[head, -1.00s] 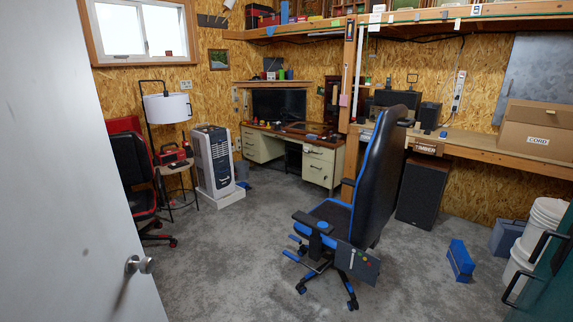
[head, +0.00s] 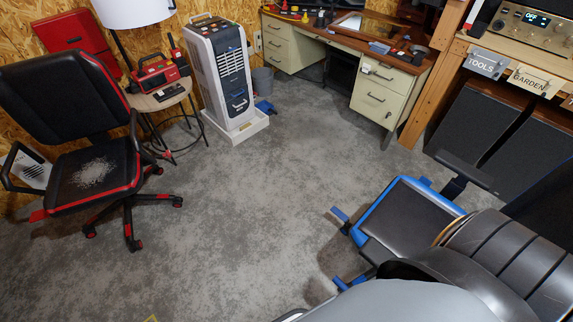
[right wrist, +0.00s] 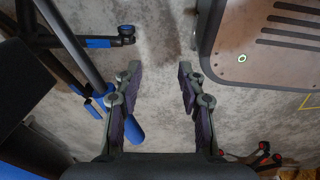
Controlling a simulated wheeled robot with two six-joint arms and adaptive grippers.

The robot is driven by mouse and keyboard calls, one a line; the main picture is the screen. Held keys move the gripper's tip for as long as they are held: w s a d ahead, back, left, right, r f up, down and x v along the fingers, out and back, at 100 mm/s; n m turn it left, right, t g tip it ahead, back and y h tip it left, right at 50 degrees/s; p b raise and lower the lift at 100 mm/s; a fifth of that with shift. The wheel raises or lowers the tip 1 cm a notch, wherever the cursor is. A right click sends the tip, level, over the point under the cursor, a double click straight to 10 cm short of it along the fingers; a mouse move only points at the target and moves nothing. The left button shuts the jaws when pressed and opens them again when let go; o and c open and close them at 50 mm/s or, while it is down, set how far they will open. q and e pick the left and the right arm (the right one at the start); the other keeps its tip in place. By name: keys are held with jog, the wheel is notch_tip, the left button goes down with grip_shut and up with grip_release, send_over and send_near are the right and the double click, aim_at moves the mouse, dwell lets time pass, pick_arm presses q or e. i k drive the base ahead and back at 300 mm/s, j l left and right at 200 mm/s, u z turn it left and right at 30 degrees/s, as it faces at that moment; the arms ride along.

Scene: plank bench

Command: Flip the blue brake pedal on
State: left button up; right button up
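The blue-trimmed chair (head: 408,225) stands at the right in the head view. Blue pieces stick out low at its left, an upper one (head: 340,214) and a lower one (head: 350,283); I cannot tell which is the brake pedal. The right wrist view shows dark chair legs with a blue piece (right wrist: 98,43) by a caster, and a blue rounded piece (right wrist: 134,130) partly behind the left finger. My right gripper (right wrist: 157,90) is open, its fingers apart with grey floor between them. My left gripper is not in view.
A black and red chair (head: 85,160) stands at the left. A tall white and grey unit (head: 226,70) stands on a white base by the wall. A drawer desk (head: 385,90) is at the back. The grey floor (head: 230,210) between the chairs is clear.

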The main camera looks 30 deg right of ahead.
aim_at(338, 212)
jog(key=i+j+u, duration=0.1)
jog(key=i, duration=0.55)
jog(key=i+j, duration=0.2)
jog(key=i, duration=0.45)
jog(key=i+z, duration=0.2)
jog(key=z, duration=0.25)
jog(key=i+j+z, duration=0.15)
jog(key=z, duration=0.3)
jog(key=i+j+z, duration=0.15)
jog(key=z, duration=0.3)
jog(key=i+j+z, duration=0.1)
jog(key=j+z, duration=0.15)
jog(key=z, duration=0.2)
jog(key=j+z, duration=0.2)
jog(key=z, duration=0.2)
jog(key=i+j+z, duration=0.1)
jog(key=j+z, duration=0.2)
jog(key=z, duration=0.15)
jog(key=j+z, duration=0.25)
jog(key=z, duration=0.2)
jog(key=j+z, duration=0.3)
jog(key=z, duration=0.15)
jog(key=k+l, duration=0.05)
